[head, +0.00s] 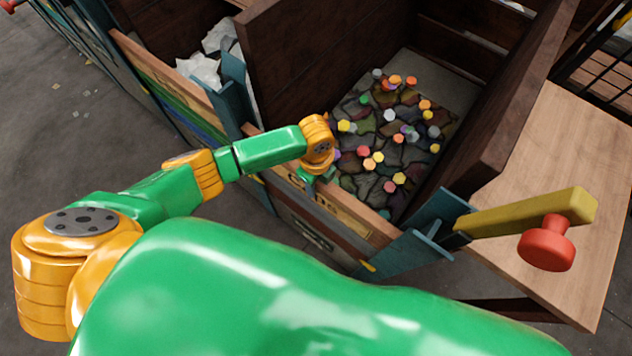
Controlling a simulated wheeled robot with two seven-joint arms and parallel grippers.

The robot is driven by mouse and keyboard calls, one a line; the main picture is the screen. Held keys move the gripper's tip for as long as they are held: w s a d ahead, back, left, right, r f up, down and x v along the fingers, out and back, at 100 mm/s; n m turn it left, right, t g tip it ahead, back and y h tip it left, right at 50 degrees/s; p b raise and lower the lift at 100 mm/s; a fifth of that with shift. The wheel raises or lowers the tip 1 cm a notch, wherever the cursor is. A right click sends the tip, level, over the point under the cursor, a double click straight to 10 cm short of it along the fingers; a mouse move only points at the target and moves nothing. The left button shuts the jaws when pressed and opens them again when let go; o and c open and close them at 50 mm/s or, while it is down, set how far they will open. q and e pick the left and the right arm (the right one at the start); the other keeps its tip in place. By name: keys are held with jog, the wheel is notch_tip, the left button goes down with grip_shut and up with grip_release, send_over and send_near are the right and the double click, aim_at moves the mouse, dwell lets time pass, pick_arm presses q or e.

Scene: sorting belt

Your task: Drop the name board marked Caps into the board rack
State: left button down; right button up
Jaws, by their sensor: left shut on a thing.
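A light wooden name board (350,217) with dark lettering runs along the front of the wooden bin. My left gripper (308,178) is at its top edge, shut on it. The gripper and wrist hide part of the lettering, so I cannot read the whole word. Teal brackets stand near the board's two ends, one at the right (422,246) and one at the left (236,85); they look like the board rack. I cannot tell whether the board is fully down in them. My right gripper is not in view.
The bin (490,130) behind the board holds many coloured caps (390,116) on a dark patterned bottom. A yellow lever with a red knob (546,243) juts out at the right, above a wooden tabletop (555,150). A neighbouring bin at upper left holds white crumpled pieces (203,70).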

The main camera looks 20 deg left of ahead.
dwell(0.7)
pick_arm(q)
jog(key=c, duration=1.2)
grip_release()
grip_shut()
notch_tip(320, 180, up, 34)
jog(key=p, duration=2.5)
jog(key=shift+p, duration=0.3)
